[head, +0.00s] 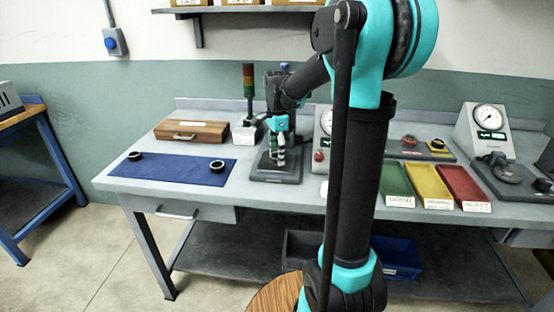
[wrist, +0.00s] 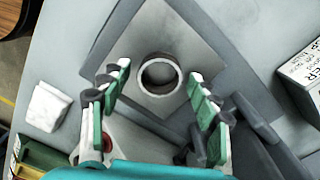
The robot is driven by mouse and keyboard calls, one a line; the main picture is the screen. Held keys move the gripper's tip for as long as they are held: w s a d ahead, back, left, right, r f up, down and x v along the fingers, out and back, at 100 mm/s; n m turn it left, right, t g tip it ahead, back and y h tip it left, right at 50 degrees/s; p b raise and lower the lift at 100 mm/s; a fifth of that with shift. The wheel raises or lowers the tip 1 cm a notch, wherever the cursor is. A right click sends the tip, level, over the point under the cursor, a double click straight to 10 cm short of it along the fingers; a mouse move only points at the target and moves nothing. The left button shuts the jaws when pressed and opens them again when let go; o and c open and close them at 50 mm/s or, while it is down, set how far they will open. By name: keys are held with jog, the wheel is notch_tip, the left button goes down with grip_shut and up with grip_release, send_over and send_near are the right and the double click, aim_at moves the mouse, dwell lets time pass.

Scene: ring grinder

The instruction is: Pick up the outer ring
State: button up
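In the wrist view a metal ring (wrist: 160,91) with an open centre lies on a grey metal plate (wrist: 192,42). My gripper (wrist: 160,76) is open, with one green-padded finger to the left of the ring and one to the right. There are gaps between the ring and both fingers, and nothing is held. In the head view my gripper (head: 279,155) points down over the base of the grinder stand (head: 276,176); the ring there is hidden. Two dark rings, one at the left (head: 135,157) and one at the right (head: 217,168), lie on the blue mat (head: 172,172).
A wooden box (head: 191,132) and a signal tower (head: 248,85) stand behind the mat. Green (head: 397,180), yellow (head: 428,182) and red (head: 466,184) trays and a dial gauge (head: 484,130) are at the right. In the wrist view a white label (wrist: 302,75) stands right of the plate.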

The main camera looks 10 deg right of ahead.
jog(key=c, duration=1.1)
jog(key=shift+r, duration=0.15)
